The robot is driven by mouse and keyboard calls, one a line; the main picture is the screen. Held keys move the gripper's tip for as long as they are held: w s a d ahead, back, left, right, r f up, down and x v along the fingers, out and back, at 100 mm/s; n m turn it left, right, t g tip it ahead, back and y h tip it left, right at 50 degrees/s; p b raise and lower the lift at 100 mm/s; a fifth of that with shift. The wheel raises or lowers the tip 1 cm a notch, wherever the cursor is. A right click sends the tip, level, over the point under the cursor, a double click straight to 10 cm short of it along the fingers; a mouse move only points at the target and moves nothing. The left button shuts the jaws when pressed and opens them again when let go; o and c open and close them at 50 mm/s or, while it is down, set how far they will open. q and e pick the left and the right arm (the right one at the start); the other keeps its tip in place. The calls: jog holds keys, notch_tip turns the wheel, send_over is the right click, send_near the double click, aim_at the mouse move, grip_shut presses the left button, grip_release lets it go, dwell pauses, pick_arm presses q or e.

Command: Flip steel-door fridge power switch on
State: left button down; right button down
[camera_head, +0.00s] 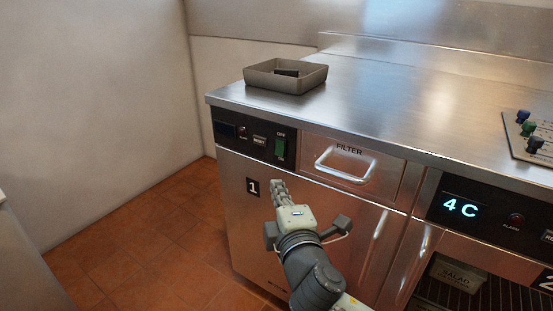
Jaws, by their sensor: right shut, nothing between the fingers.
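The steel-door fridge (245,215) is the left unit, marked with a black "1" label. Its black control strip (230,129) runs along the top and has a dark display at the left. The green power switch (280,149) sits on this strip near the filter drawer; its exact rocker position is too small to tell. My right gripper (277,187) is shut and empty in front of the steel door, below the switch and apart from it. My left gripper is not in view.
A grey tray (258,83) with a dark item stands on the steel counter (390,95). The filter drawer handle (345,172) sticks out right of the switch. A second fridge display (459,207) reads 4 C. Tiled floor (150,250) at the left is clear.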

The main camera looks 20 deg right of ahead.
aim_at(275, 153)
jog(key=shift+r, duration=0.1)
